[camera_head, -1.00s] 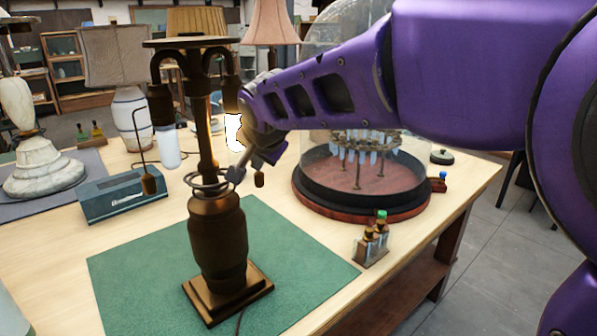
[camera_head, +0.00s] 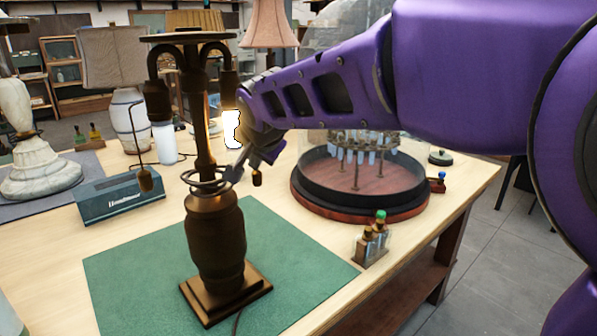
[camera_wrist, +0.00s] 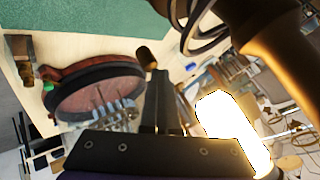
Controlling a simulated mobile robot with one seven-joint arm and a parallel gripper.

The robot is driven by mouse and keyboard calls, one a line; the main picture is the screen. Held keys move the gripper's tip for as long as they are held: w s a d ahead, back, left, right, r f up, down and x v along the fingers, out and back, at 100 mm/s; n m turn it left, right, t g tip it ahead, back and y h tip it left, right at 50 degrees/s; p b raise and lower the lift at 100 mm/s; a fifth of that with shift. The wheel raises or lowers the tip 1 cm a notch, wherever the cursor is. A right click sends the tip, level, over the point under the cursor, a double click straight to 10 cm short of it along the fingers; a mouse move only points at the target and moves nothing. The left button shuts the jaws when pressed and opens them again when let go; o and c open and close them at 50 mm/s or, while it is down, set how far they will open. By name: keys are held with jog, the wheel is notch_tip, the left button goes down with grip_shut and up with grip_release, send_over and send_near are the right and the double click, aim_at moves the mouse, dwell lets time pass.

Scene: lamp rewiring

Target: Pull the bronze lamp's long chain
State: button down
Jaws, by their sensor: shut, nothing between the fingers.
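The bronze lamp (camera_head: 217,240) stands upright on the green mat (camera_head: 120,265). It has a round top plate, curved arms and a ring of coils round its stem. The bulb on its right arm (camera_head: 231,130) glows white; it also glows in the wrist view (camera_wrist: 228,125). The left bulb (camera_head: 164,142) looks unlit. A bronze pull (camera_head: 146,181) hangs on a thin line at the left. Another pull (camera_head: 257,179) is close to my gripper (camera_head: 235,173) and near its fingers in the wrist view (camera_wrist: 147,57). My gripper is shut and empty, right of the stem beside the coils.
A round red-and-black tray (camera_head: 360,200) with a glass dome and several small tubes stands behind to the right. A small bottle rack (camera_head: 371,245) is at the mat's right edge. A teal box (camera_head: 122,194) and other lamps stand left. The mat's front is mostly clear.

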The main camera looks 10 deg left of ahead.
notch_tip(320, 180, down, 2)
jog(key=shift+s+d+f, duration=0.1)
jog(key=shift+s+d, duration=0.05)
jog(key=shift+r, duration=0.2)
notch_tip(320, 180, up, 6)
jog(key=p, duration=0.3)
jog(key=shift+w+r, duration=0.2)
